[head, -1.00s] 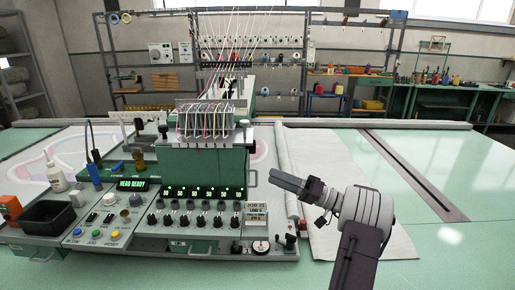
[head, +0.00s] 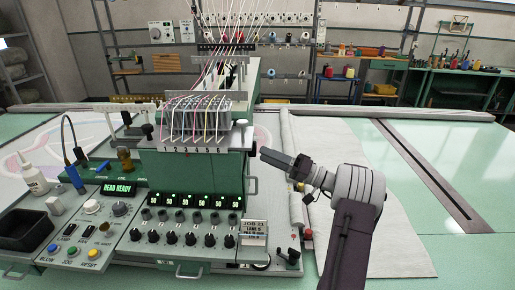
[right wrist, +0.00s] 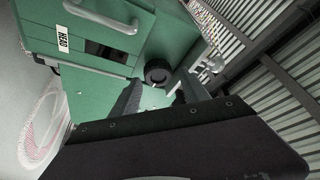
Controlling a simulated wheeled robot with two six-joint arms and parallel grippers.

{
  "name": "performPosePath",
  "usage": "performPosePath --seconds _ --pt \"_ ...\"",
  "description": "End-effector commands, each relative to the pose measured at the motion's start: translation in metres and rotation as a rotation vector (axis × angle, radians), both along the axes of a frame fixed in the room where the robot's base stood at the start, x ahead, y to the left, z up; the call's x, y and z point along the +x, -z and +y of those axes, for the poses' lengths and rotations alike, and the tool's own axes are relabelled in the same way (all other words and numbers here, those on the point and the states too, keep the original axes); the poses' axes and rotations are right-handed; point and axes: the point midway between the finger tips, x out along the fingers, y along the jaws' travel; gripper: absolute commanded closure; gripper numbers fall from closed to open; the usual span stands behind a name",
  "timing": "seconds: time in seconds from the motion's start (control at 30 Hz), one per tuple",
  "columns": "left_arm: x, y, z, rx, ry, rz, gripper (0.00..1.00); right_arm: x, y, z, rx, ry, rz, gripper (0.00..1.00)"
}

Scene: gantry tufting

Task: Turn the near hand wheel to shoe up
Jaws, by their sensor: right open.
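The green tufting head (head: 190,175) stands on the machine at centre left, with a row of lit displays and knobs at its front. My right gripper (head: 264,155) is just right of the head, pointing left at its side. In the right wrist view my right gripper (right wrist: 157,96) is open, its two dark fingers apart with nothing seen between them. A black round wheel (right wrist: 157,72) shows beyond the fingertips against green metal; I cannot tell if it is the near hand wheel. A HEAD label (right wrist: 63,39) is on the green box there. My left gripper is out of view.
A control console with a HEAD READY display (head: 119,190) and buttons is at front left, near a black bin (head: 27,229) and white bottle (head: 33,177). A small black knob (head: 290,257) sits at the panel's right front. Pale cloth (head: 345,145) lies right of the head.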

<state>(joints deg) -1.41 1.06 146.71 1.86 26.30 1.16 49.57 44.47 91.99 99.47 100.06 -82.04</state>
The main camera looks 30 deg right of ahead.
Motion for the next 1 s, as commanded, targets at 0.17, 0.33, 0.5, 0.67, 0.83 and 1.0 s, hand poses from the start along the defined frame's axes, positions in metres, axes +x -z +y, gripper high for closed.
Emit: performPosePath --seconds 0.17,0.33,0.5,0.67,0.83,1.0 --pt "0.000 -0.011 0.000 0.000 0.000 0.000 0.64 0.022 -0.009 0.020 0.002 -0.002 0.000 0.47" --pt "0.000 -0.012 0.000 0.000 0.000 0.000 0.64 0.030 -0.010 0.026 0.001 0.001 0.000 0.47" --pt "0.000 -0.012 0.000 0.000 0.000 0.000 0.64 0.030 -0.009 0.026 0.001 0.001 0.000 0.47" --pt "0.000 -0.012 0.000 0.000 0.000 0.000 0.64 0.030 -0.009 0.025 0.001 0.001 0.001 0.83" --pt "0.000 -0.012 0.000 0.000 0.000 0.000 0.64 0.030 -0.009 0.025 0.003 0.001 0.004 0.96" --pt "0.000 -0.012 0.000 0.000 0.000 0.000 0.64 0.030 -0.010 0.025 0.020 0.001 0.032 0.96"
